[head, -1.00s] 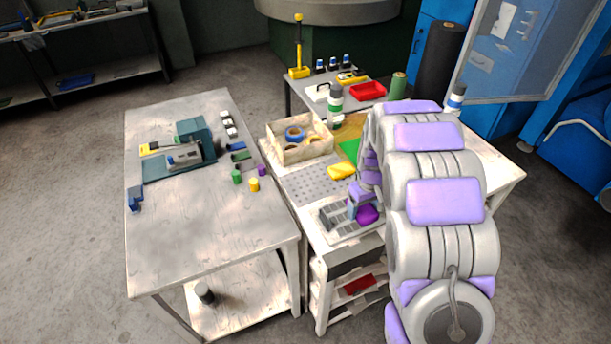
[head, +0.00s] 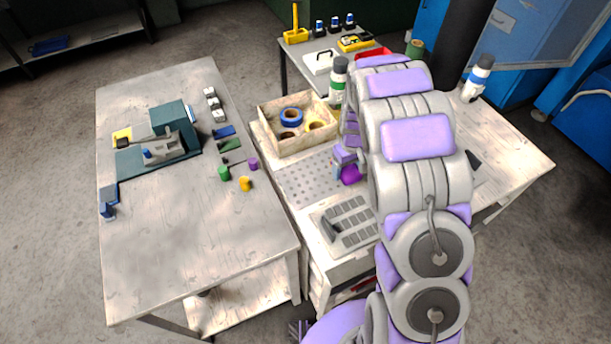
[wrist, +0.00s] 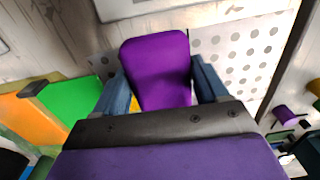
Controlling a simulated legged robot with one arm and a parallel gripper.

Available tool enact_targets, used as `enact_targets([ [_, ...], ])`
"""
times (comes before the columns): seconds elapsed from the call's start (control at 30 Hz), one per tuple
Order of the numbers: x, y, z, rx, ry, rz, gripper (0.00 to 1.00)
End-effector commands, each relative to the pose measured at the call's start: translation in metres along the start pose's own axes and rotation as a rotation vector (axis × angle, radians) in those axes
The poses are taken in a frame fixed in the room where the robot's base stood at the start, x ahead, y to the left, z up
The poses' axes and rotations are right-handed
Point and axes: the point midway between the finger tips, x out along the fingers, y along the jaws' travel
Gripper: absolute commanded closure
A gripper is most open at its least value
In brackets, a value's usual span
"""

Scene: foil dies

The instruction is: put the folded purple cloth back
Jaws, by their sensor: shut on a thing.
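The folded purple cloth (wrist: 158,68) is held between the two blue-grey fingers of my gripper (wrist: 160,85) in the wrist view. In the head view the cloth (head: 350,176) shows as a small purple patch beside my arm, above the perforated grey plate (head: 310,178). My gripper (head: 343,160) is shut on it and partly hidden by my arm. In the wrist view the perforated plate (wrist: 240,62) lies below and behind the cloth. The slotted grey tray (head: 350,225) is on the near part of the same table.
A wooden box (head: 270,140) with tape rolls stands behind the plate. A green and an orange mat (wrist: 72,98) show in the wrist view. The left table (head: 180,240) holds a teal fixture (head: 175,125) and small green, yellow and purple cylinders. Its front is clear.

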Motion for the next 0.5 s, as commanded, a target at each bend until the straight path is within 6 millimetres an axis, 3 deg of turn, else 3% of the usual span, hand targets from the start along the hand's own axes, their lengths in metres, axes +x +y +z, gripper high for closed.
enact_targets([
  [0.3, 0.010, -0.071, -0.035, -0.005, 0.001, 0.001, 0.60],
  [0.5, 0.012, -0.097, -0.048, -0.003, 0.002, 0.000, 0.60],
])
